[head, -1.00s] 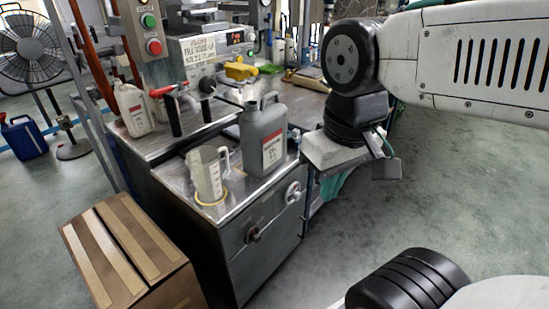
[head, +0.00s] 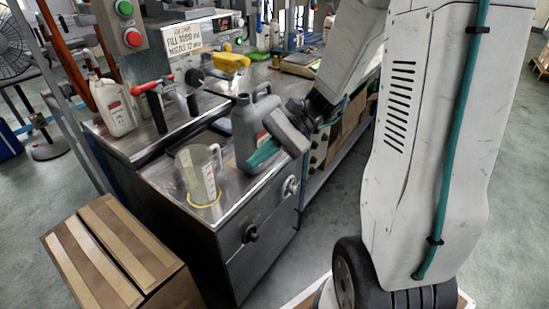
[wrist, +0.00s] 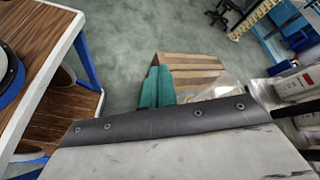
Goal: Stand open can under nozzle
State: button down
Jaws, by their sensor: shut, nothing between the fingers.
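A grey can (head: 250,118) with a handle stands upright on the metal bench (head: 228,195); its right side is partly hidden by my wrist. A clear measuring jug (head: 199,175) stands on a yellow ring (head: 205,203) to its left. A red-handled valve (head: 152,86) is behind the jug; I cannot clearly make out the nozzle tip. My gripper (head: 255,160) is shut and empty, its teal fingers in front of the can's lower part; contact cannot be told. The fingers also show in the wrist view (wrist: 157,86), with the jug (wrist: 222,90) beyond them to the right.
White cans (head: 114,105) stand at the bench's left back. A control panel with a sign (head: 193,40) is behind the valve. A cardboard box (head: 115,255) is on the floor at front left. A scale (head: 300,62) lies farther back. A wood-topped table (wrist: 25,40) shows in the wrist view.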

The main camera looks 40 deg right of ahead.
jog(key=w+d+f+m+t+y, duration=0.1)
jog(key=w+d+f+m+t, duration=0.6)
jog(key=d+f+m+t, duration=0.4)
jog(key=d+f+m+t+h, duration=0.5)
jog(key=d+f+m+h, duration=0.35)
jog(key=d+f, duration=0.35)
jog(key=shift+m+y, duration=0.25)
jog(key=shift+y, duration=0.2)
jog(key=x, duration=0.8)
jog(key=r+x, duration=0.1)
jog(key=x, duration=0.4)
jog(key=shift+w+d, duration=0.15)
jog(key=shift+d, duration=0.1)
jog(key=shift+d, duration=0.1)
